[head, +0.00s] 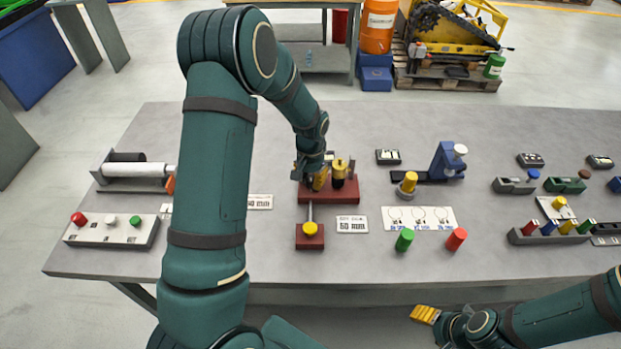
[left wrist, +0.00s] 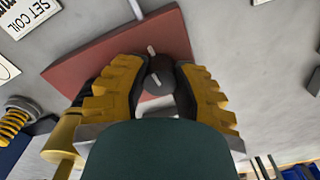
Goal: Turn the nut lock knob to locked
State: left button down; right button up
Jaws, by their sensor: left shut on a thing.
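The dark round nut lock knob (left wrist: 158,82) stands on a dark red base plate (left wrist: 95,58) in the left wrist view. It has a pale line on its top, and a short pale mark lies on the plate beyond it. My left gripper (left wrist: 156,88) has its yellow ribbed fingers on both sides of the knob, shut on it. In the head view the left gripper (head: 318,180) is over the left part of the base plate (head: 345,195) and hides the knob. My right gripper (head: 425,314) is empty in front of the table; its finger gap is unclear.
A yellow-topped post (head: 338,172) stands on the plate right beside the left gripper. A small red block with a yellow knob (head: 310,229) is in front, beside a label card (head: 352,224). Green (head: 404,240) and red (head: 456,239) cylinders stand to the right.

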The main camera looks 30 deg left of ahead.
pick_arm(q)
jog(key=n, duration=0.4)
jog(key=n+p, duration=0.1)
jog(key=n, duration=0.4)
jog(key=n+p, duration=0.1)
jog(key=n, duration=0.2)
jog(key=shift+n, duration=0.3)
jog(key=n+p, duration=0.2)
jog(key=n, duration=0.2)
jog(key=shift+n, duration=0.4)
jog(key=shift+f, duration=0.1)
jog(key=c, duration=0.7)
grip_release()
